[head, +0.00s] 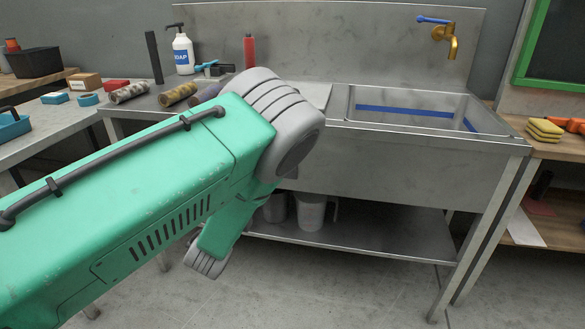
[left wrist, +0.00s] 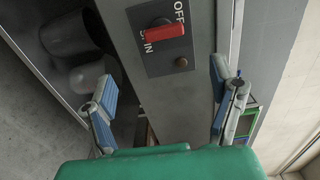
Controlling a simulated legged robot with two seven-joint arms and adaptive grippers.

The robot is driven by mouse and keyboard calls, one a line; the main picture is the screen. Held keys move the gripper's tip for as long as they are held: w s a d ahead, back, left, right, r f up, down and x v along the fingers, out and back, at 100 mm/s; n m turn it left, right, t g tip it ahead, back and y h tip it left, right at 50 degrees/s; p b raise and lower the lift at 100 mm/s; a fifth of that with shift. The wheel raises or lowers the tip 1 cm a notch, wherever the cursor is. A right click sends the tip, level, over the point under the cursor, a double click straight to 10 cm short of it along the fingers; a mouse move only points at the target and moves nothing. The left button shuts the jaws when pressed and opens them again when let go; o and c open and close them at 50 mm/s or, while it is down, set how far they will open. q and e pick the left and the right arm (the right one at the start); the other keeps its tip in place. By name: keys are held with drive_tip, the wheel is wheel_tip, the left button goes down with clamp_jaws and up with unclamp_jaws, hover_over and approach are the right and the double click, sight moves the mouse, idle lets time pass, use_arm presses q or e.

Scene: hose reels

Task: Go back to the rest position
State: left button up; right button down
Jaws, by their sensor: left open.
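My left gripper (left wrist: 163,82) shows in the left wrist view with its two blue-padded fingers spread wide and nothing between them. In the head view my green left arm reaches across the left half and bends down in front of the sink; the gripper itself is hidden there. Ahead of the fingers in the wrist view is a grey panel with a red switch lever (left wrist: 168,33) beside the letters OFF and IN. The lever stands apart from both fingers. My right gripper is in neither view.
The steel sink (head: 400,163) has a lower shelf (head: 370,240) holding grey jugs (head: 311,212). Floor in front is clear.

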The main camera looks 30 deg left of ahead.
use_arm(q)
drive_tip(key=s+f+n+g+p, duration=0.3)
drive_tip(key=s+f+n+g, duration=0.2)
drive_tip(key=s+f, duration=0.3)
drive_tip(key=s+d+f+n+g+h+p, duration=0.1)
drive_tip(key=s+d+n+g, duration=0.2)
drive_tip(key=s, duration=0.6)
drive_tip(key=s+d+f+n+g+h+p, duration=0.1)
drive_tip(key=s+d+f+n+g, duration=0.1)
drive_tip(key=s, duration=0.8)
drive_tip(key=s+d+f+n+g+h+p, duration=0.1)
drive_tip(key=s+d+n+g+h, duration=0.1)
drive_tip(key=s+d+n+g, duration=0.3)
drive_tip(key=s+d+g, duration=0.1)
drive_tip(key=s, duration=0.3)
drive_tip(key=shift+s+f+g+p, duration=0.15)
drive_tip(key=shift+f+g+p, duration=0.15)
drive_tip(key=shift+g+p, duration=0.1)
drive_tip(key=shift+d, duration=0.1)
